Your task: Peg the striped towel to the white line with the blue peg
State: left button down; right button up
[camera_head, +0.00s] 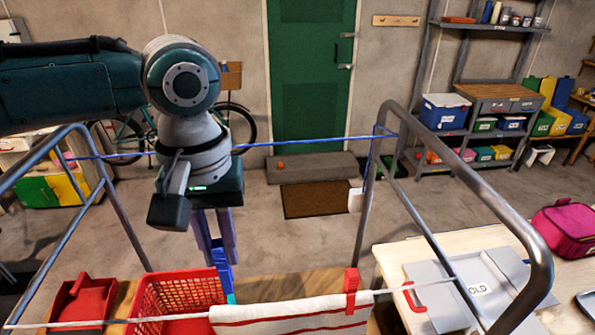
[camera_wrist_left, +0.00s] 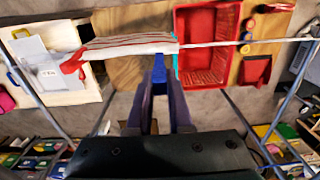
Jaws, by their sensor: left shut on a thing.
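The white towel with red stripes (camera_head: 290,318) hangs over the white line (camera_head: 110,321) at the front; it also shows in the left wrist view (camera_wrist_left: 125,46). A red peg (camera_head: 351,292) sits at its right end in the head view. My left gripper (camera_head: 222,255) points down and is shut on the blue peg (camera_head: 222,272). In the left wrist view, the blue peg (camera_wrist_left: 159,74) reaches the towel's edge near its end; I cannot tell whether it touches. A small teal piece (camera_wrist_left: 175,65) is beside it. My right gripper is not in view.
A blue line (camera_head: 310,141) crosses the metal rack (camera_head: 362,215) farther back, behind my left arm. A red basket (camera_head: 170,290) and a red tray (camera_head: 82,298) stand left of the towel. A table with a grey folding board (camera_head: 440,275) is at right.

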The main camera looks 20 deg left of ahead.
pick_arm(q)
jog(key=shift+s+a, duration=0.1)
jog(key=shift+a, duration=0.05)
jog(key=shift+r+p, duration=0.1)
jog(key=shift+p, duration=0.35)
jog(key=b, duration=0.5)
send_over(234, 311)
jog(key=shift+f, duration=3.65)
jog(key=shift+f+b, duration=1.1)
jog(key=shift+f, duration=1.05)
jog(key=c, duration=0.8)
grip_release()
jog(key=shift+o, duration=0.2)
jog(key=shift+r, duration=0.1)
